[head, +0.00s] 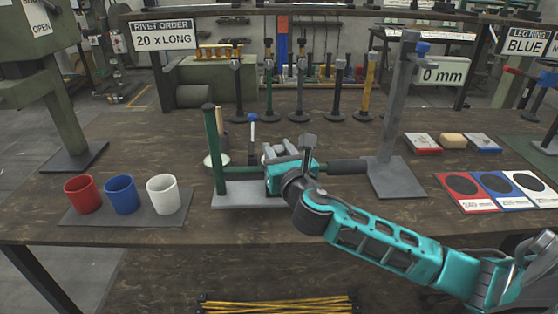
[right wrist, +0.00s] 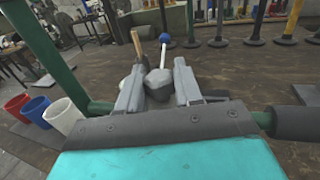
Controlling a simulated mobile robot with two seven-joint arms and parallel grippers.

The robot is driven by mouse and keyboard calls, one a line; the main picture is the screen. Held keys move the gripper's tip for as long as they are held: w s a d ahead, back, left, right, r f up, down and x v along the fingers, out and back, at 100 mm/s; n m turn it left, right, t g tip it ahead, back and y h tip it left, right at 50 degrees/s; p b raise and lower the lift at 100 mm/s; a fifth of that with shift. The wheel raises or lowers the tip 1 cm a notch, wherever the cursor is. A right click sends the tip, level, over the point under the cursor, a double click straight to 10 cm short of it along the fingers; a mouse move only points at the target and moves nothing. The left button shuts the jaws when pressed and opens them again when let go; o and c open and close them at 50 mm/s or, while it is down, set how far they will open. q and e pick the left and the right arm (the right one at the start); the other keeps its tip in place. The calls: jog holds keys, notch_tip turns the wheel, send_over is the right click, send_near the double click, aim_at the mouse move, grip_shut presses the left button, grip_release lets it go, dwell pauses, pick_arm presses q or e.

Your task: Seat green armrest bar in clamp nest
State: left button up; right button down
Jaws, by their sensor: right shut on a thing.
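The green armrest bar (head: 240,173) lies level, with a dark grip (head: 347,166) at its right end; it also shows in the right wrist view (right wrist: 101,108). My right gripper (head: 279,152) is shut on the bar around its middle and hides that part. A green upright (head: 215,150) stands at the bar's left end, above a grey base plate (head: 250,196). I cannot tell whether bar and upright touch. In the right wrist view, a dark grey lump (right wrist: 158,85) shows between the fingers; I cannot tell whether it belongs to the clamp nest. My left gripper is out of view.
A tall grey stand (head: 391,110) with a blue knob rises just right of the grip. Red (head: 83,195), blue (head: 122,195) and white (head: 163,195) cups stand at left. Several dark-based posts line the back. The table's front middle is clear.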

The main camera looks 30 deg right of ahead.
jog(key=shift+w+d+r, duration=0.2)
jog(key=shift+w+d, duration=0.05)
jog(key=shift+d, duration=0.25)
